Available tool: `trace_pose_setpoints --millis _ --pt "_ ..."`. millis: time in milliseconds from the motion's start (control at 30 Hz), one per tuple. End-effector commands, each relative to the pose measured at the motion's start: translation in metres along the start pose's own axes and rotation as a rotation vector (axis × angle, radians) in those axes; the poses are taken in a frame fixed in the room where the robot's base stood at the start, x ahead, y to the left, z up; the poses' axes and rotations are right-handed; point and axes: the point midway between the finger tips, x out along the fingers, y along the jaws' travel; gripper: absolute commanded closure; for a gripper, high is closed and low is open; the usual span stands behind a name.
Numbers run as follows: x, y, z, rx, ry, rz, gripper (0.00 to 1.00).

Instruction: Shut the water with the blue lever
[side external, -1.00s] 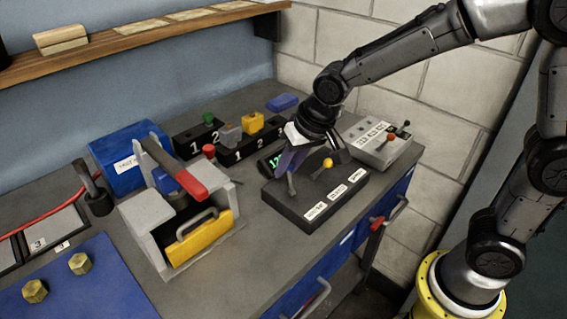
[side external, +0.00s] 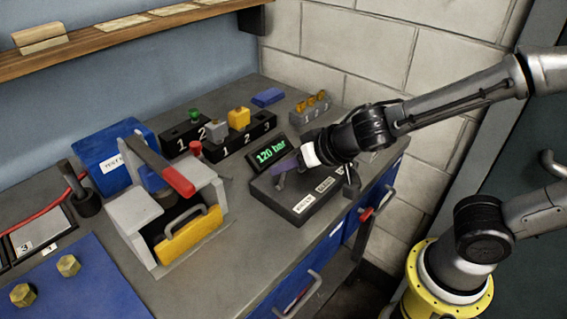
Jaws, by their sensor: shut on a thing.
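A low black lever box (side external: 293,206) with white labels sits near the bench's front right edge. The box's other levers are hidden or hard to tell behind my gripper. A display (side external: 271,154) behind the box reads 120 bar in green.
A grey stand with a red-handled lever (side external: 177,180) and a yellow handled plate (side external: 187,236) stands left. Black numbered blocks (side external: 240,142) and a grey block with orange pegs (side external: 311,107) are behind. Blue drawers with handles (side external: 301,297) are below the front edge.

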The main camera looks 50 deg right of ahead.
Motion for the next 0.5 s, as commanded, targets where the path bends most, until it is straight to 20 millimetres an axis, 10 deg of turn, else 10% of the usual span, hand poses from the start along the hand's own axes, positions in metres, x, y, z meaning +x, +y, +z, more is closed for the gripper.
trace_pose_setpoints --millis 500 --pt "-0.007 0.001 0.011 -0.014 0.183 -0.054 1.0"
